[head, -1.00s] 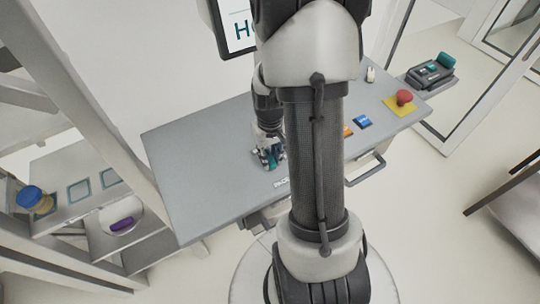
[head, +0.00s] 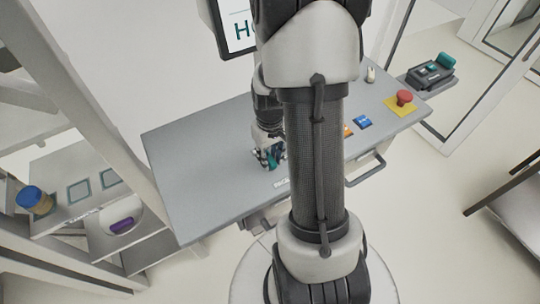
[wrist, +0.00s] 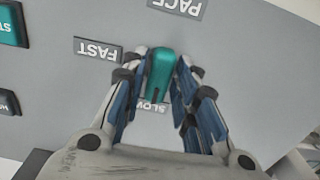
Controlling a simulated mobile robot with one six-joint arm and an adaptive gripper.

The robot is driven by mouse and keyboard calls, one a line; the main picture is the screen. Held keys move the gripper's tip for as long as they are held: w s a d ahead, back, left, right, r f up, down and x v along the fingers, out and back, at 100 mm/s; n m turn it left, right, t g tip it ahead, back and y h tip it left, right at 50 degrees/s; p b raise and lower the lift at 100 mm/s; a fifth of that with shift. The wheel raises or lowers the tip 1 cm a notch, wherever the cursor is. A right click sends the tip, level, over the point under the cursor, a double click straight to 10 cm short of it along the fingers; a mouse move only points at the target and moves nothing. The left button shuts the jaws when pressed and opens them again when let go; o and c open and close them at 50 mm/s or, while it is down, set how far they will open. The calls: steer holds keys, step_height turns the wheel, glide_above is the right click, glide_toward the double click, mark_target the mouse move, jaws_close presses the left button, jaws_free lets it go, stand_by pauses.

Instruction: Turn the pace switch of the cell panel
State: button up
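The pace switch is a teal knob (wrist: 163,68) on the grey cell panel (head: 195,150). In the wrist view it lies between my fingertips, its long handle running toward the SLOW label (wrist: 152,107), which is partly covered. The FAST label (wrist: 98,50) is to its left and the PACE label (wrist: 178,6) above it, both upside down. My gripper (wrist: 162,62) is shut on the knob, one finger on each side. In the head view my gripper (head: 269,157) is down at the panel, with a bit of teal showing between its fingers.
A red emergency button (head: 404,97) on a yellow base and a blue button (head: 362,121) are on the panel's right part. An orange button (head: 347,131) is partly hidden by my arm. A screen (head: 236,30) stands behind. The panel's left part is bare.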

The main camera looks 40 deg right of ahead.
mark_target(270, 158)
steer(key=shift+o, duration=1.1)
step_height(270, 158, up, 12)
